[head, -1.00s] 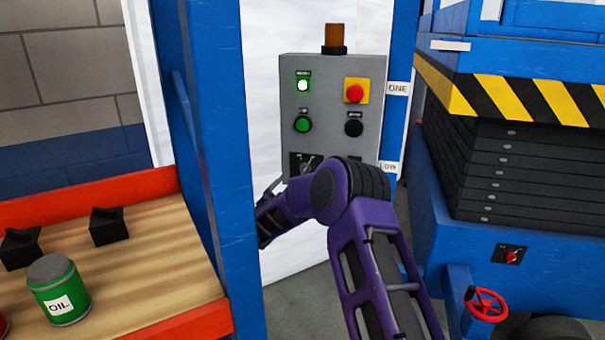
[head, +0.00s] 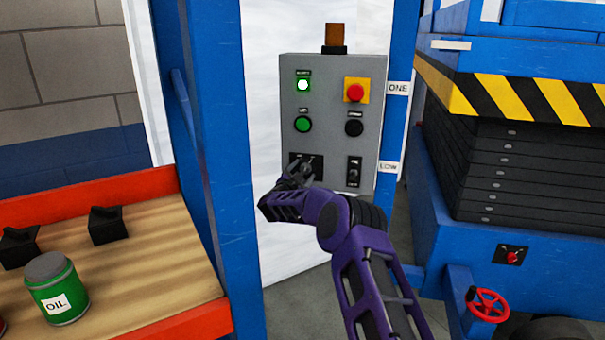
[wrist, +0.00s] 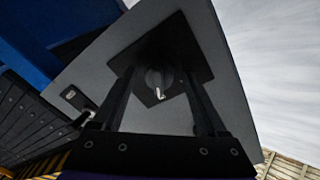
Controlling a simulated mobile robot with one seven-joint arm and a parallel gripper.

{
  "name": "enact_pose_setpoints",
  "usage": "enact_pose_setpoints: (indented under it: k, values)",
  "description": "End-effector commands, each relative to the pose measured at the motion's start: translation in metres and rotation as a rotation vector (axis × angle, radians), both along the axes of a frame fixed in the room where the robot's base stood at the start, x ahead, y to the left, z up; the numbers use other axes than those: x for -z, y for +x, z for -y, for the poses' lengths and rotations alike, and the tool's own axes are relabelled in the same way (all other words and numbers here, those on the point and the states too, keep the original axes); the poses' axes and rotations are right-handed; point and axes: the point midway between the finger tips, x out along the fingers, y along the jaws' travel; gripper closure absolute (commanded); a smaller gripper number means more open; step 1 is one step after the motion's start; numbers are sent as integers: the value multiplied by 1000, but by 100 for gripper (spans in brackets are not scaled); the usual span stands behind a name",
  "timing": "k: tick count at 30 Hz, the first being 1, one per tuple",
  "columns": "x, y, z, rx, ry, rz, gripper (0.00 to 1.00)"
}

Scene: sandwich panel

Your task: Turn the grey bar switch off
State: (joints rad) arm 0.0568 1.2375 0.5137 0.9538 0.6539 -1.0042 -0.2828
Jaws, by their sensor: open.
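The grey bar switch (wrist: 157,79) sits on a square black plate at the lower left of the grey control box (head: 333,100). In the wrist view it is a round grey knob with a bar and a white mark, lying between my fingers. My gripper (head: 298,172) is open in front of the plate (head: 293,160) and hides most of the switch in the head view. The wrist view shows a finger on each side of the switch; I cannot tell whether either touches it.
A small black toggle switch (head: 354,172) is right of my gripper. Above are a green button (head: 303,124), a black button (head: 354,128), a lit indicator (head: 303,85) and a red emergency button (head: 354,92). A blue post (head: 215,150) stands close on the left.

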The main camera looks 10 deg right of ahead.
Motion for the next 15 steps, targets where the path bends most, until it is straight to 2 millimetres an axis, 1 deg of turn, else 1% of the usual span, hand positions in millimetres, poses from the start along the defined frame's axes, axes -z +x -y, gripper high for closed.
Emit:
enact_pose_setpoints:
  k: [5, 8, 9, 14, 15]
  values:
    - [0, 0, 0, 0, 0, 0, 24]
    - [0, 0, 0, 0, 0, 0, 41]
    - [0, 0, 0, 0, 0, 0, 48]
    - [0, 0, 0, 0, 0, 0, 77]
    - [0, 0, 0, 0, 0, 0, 84]
